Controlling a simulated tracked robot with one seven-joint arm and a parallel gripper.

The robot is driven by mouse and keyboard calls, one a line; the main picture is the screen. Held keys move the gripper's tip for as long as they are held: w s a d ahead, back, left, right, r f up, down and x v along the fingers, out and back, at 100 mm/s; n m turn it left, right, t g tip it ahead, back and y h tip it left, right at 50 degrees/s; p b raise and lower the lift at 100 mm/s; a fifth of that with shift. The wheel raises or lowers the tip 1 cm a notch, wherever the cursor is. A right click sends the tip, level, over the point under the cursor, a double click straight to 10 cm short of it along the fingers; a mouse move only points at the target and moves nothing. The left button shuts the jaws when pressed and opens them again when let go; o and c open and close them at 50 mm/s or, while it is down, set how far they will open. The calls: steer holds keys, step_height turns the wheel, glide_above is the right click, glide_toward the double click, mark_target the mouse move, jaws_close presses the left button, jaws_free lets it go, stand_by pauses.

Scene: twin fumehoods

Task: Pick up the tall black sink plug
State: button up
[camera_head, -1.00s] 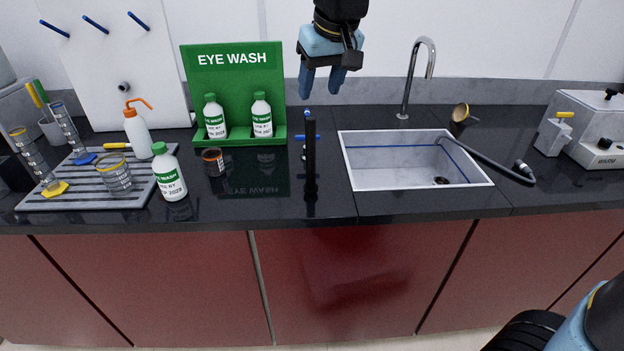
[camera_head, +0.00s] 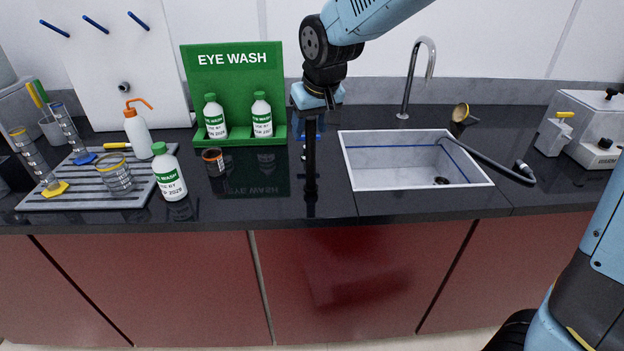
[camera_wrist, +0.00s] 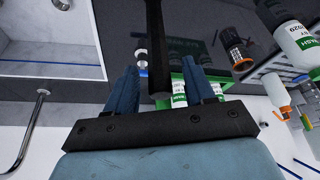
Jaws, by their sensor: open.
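The tall black sink plug (camera_head: 310,172) stands upright on the black worktop, left of the sink. My gripper (camera_head: 309,128) points down over its top, fingers open. In the wrist view the plug (camera_wrist: 157,50) reaches in between the two blue fingers of my gripper (camera_wrist: 162,72), with a gap visible on each side. Its upper end is near the gripper's dark palm bar.
The sink (camera_head: 400,178) with its tap (camera_head: 410,80) is to the right. A green eye wash stand (camera_head: 235,85) with two bottles is behind left. A small brown jar (camera_head: 213,162) and a loose eye wash bottle (camera_head: 169,174) stand left. The worktop's front edge is close.

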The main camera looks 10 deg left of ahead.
steer(key=shift+x, duration=0.85)
jaws_close()
